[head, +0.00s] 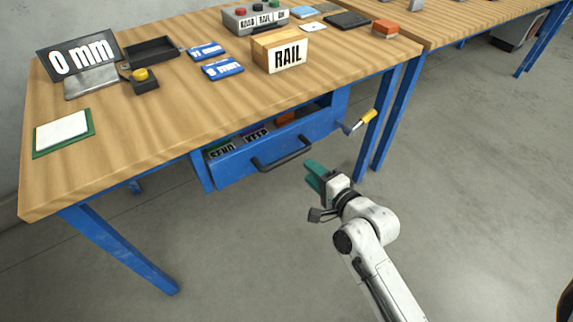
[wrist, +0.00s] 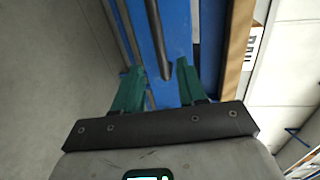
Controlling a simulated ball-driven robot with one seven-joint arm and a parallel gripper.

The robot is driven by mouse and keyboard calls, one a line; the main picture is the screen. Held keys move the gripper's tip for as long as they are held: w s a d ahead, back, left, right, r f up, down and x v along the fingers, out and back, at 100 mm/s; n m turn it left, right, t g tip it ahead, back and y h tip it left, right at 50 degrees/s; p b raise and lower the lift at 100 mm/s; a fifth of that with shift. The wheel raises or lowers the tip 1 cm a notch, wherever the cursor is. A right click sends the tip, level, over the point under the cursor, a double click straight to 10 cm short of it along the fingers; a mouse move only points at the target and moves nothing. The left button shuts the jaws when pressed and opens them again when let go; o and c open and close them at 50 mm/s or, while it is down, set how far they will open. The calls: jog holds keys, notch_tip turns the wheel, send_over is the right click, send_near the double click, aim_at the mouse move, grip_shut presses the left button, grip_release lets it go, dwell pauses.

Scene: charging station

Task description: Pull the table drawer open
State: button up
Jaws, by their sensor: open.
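The blue table drawer (head: 232,171) hangs under the wooden tabletop and stands partly out, with its inside showing. Its dark bar handle (head: 279,163) is on the front face. My gripper (head: 313,176) has green fingers and is just right of the handle, apart from it in the head view. In the wrist view the open fingers (wrist: 158,88) point at the blue drawer front (wrist: 178,30). The handle (wrist: 155,40) runs up the picture there, its near end in line with the gap between the fingers. I cannot tell whether that end lies between them.
Labelled items (head: 221,150) lie in the drawer. A crank with a yellow grip (head: 369,117) juts out at its right, near a blue table leg (head: 399,112). On the tabletop (head: 150,125) are a RAIL box (head: 266,52) and a 0 mm sign (head: 82,60). The floor at right is clear.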

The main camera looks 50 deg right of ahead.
aim_at(292, 154)
jog(key=b+x, duration=0.1)
jog(key=x, duration=0.9)
jog(key=shift+f, duration=0.1)
grip_shut()
dwell(0.3)
